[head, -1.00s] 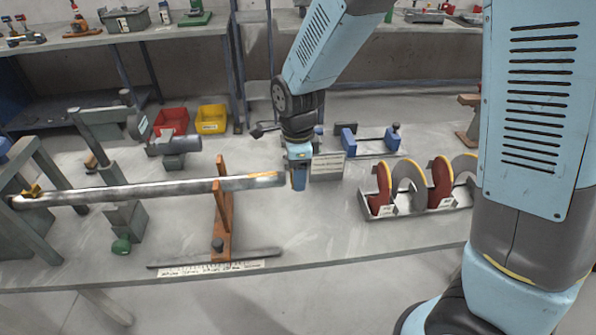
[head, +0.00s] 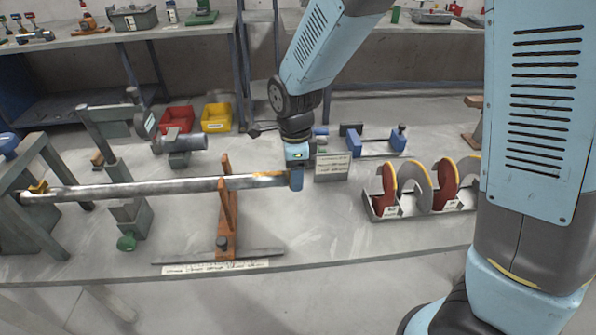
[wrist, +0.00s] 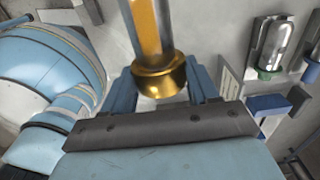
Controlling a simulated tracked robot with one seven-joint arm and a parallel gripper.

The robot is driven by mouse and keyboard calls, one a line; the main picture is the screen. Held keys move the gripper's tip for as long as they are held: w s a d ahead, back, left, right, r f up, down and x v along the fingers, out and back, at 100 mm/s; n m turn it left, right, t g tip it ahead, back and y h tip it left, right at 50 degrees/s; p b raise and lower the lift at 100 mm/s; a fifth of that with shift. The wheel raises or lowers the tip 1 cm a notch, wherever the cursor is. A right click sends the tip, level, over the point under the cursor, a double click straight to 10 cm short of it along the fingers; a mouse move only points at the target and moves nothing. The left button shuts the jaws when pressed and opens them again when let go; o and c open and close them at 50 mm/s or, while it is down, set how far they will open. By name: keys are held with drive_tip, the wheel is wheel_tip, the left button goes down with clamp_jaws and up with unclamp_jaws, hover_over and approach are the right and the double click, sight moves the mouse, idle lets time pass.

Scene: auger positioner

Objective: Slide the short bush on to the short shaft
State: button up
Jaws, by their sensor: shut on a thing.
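The long grey shaft (head: 130,190) lies nearly level on the left of the head view, and its right end looks golden. My gripper (head: 296,180) is at that right end. In the wrist view my gripper (wrist: 162,88) is shut on a golden flanged bush (wrist: 160,80), its flange facing the palm. The shaft (wrist: 148,22) runs up from the bush, in line with it or nearly so. I cannot tell how much of the shaft is inside the bush. My wrist hides the bush's far side in the head view.
An orange stand (head: 227,215) holds up the shaft near its right end. A tray of red and grey discs (head: 420,207) stands to the right. A small sign (head: 332,168) is just right of my gripper. Red (head: 177,119) and yellow (head: 216,118) bins stand behind.

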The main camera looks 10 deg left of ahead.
sight(264, 174)
drive_tip(key=shift+s+a, duration=0.3)
drive_tip(key=shift+a, duration=0.9)
drive_tip(key=shift+s+a, duration=0.3)
drive_tip(key=shift+a, duration=0.9)
drive_tip(key=shift+s+a, duration=0.3)
drive_tip(key=shift+a, duration=0.9)
drive_tip(key=o, duration=1.4)
drive_tip(key=shift+c, duration=0.2)
wheel_tip(264, 174, up, 14)
drive_tip(key=shift+f, duration=0.15)
drive_tip(key=shift+d, duration=0.1)
